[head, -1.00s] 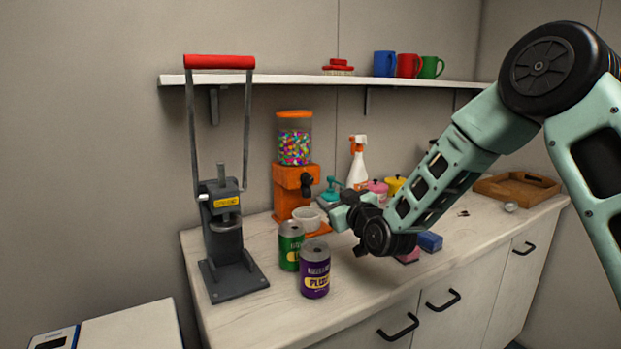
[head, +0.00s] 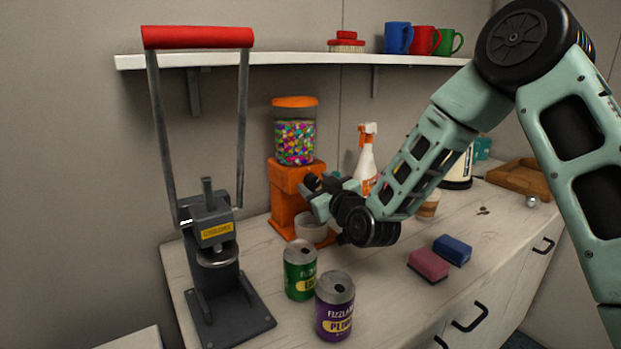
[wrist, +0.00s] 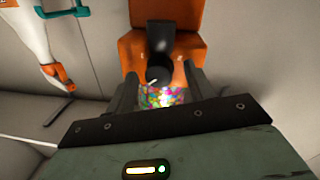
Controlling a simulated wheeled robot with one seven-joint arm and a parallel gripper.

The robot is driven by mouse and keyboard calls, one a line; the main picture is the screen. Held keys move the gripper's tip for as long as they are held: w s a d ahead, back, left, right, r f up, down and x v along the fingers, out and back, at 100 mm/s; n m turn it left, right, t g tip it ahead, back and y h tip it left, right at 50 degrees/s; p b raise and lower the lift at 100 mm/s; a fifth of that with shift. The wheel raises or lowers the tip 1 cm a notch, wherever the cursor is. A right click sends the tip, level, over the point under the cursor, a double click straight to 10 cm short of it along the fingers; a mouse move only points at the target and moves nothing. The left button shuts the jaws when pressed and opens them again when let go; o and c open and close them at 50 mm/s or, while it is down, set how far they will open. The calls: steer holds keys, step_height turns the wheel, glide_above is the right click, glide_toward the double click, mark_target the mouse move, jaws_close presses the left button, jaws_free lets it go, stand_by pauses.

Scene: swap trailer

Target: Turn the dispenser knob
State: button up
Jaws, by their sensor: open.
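The orange dispenser (head: 284,183) stands on the counter against the back wall, its clear globe (head: 296,143) full of colourful candies. Its black knob (wrist: 160,73) shows in the wrist view with a small white mark on it. My gripper (head: 318,192) is at the dispenser's front and mostly hides the knob in the head view. In the wrist view my gripper (wrist: 160,88) is open, with one finger on each side of the knob; I cannot tell whether they touch it.
A green can (head: 300,270) and a purple can (head: 335,307) stand in front. A grey press (head: 212,262) with a red handle is at left. A spray bottle (head: 366,165) stands behind my arm. Pink (head: 429,265) and blue (head: 453,250) sponges lie right, near clear counter.

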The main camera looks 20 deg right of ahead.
steer(key=shift+w, duration=0.15)
steer(key=c, duration=1)
steer(key=shift+o, duration=0.2)
steer(key=shift+m, duration=0.4)
steer(key=m+b, duration=0.2)
steer(key=m, duration=0.2)
steer(key=m+g+b, duration=0.1)
steer(key=m, duration=0.4)
steer(key=shift+d+m, duration=0.15)
steer(key=shift+m, duration=0.15)
